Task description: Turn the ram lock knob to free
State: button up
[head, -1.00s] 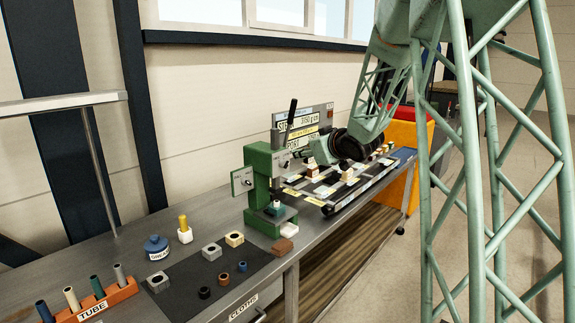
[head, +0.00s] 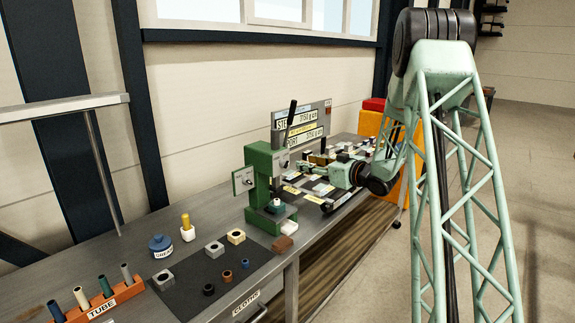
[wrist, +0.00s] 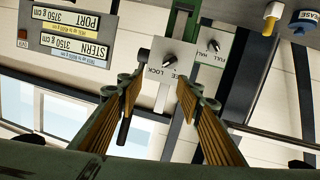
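The ram lock knob (wrist: 169,61) is a dark round knob with a pale mark, on a grey plate (wrist: 161,89) lettered LOCK and FREE. I cannot tell which word its mark points at. In the head view the knob (head: 284,163) is small, on the head of the green press (head: 261,165). My gripper (wrist: 160,72) is open, its two brown ridged fingers apart. In the wrist view the knob shows between and just beyond the fingertips; I see no contact. The right finger covers part of the lettering. In the head view my gripper (head: 312,168) points left at the press.
A second knob (wrist: 213,46) sits on a side plate marked FULL and HALF. A sign board (head: 302,124) reading STERN and PORT stands behind the press. A dark lever (head: 292,112) rises there. Blocks and rings lie on a dark mat (head: 221,268); a tube rack (head: 101,300) stands at left.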

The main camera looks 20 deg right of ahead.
aim_at(285, 164)
jog(key=shift+s+d+f+n+t+y+p, duration=0.1)
jog(key=shift+s+d+f+y+p, duration=0.2)
jog(key=shift+s+f+y, duration=0.3)
jog(key=shift+s+d+f+n+t+y+p, duration=0.15)
jog(key=shift+s+f+y+p, duration=0.3)
jog(key=shift+f, duration=0.35)
jog(key=shift+s+d+f+n+t+y+p, duration=0.1)
jog(key=shift+s+d+f+y+p, duration=0.2)
jog(key=shift+s+f+y, duration=0.3)
jog(key=shift+w+a+f+h, duration=0.1)
jog(key=shift+w+h, duration=0.15)
jog(key=p+x, duration=0.1)
jog(key=x, duration=1.2)
jog(key=shift+w+p, duration=0.2)
jog(key=shift+p, duration=0.1)
jog(key=shift+a, duration=0.15)
jog(key=c, duration=0.8)
jog(key=shift+c, duration=0.2)
